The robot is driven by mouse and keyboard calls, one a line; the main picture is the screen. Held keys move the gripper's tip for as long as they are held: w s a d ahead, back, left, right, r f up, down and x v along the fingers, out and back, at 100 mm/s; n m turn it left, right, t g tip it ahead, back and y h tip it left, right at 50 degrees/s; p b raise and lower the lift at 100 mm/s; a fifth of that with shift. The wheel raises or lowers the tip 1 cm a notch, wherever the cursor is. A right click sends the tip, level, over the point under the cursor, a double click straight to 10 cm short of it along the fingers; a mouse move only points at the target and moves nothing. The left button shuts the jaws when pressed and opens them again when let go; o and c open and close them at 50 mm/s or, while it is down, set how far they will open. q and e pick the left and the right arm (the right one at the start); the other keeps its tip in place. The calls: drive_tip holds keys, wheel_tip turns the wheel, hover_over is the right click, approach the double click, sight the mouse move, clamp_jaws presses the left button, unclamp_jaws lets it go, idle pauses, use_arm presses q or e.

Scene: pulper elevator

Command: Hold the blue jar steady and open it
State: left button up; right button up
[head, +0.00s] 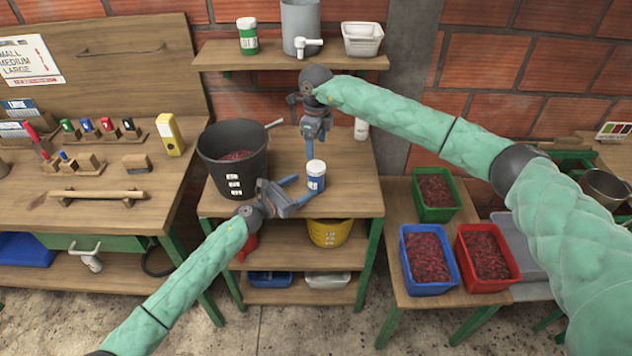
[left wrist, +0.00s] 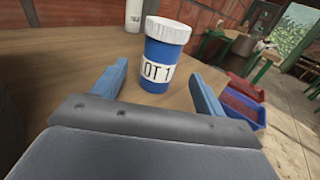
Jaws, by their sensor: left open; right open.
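The blue jar (head: 316,183) stands upright on the wooden table, with a white lid (head: 316,167) on top and a white label. In the left wrist view the jar (left wrist: 157,55) shows the label "LOT 1", and its white lid (left wrist: 168,29) is seated. My left gripper (head: 292,191) is open just left of the jar; in its wrist view the two blue fingers (left wrist: 160,92) point toward the jar, which is between them and a little beyond. My right gripper (head: 310,150) is open above and behind the jar, its fingers pointing down, apart from the lid.
A black bucket (head: 232,170) of red cherries stands left of the jar. A white bottle (head: 361,129) stands behind. The shelf above (head: 220,55) holds a green jar (head: 247,36), a grey pot and a white basket. Red, blue and green crates of cherries sit at the right.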

sight(310, 181)
use_arm(q)
drive_tip(key=shift+x, duration=3.6)
clamp_jaws()
use_arm(e)
drive_tip(key=m, duration=0.5)
drive_tip(key=shift+a, duration=0.1)
drive_tip(key=m, duration=0.5)
drive_tip(key=shift+m, duration=0.3)
drive_tip(key=m, duration=0.5)
drive_tip(key=shift+m, duration=0.3)
drive_tip(key=m, duration=0.6)
drive_tip(key=shift+f, duration=0.15)
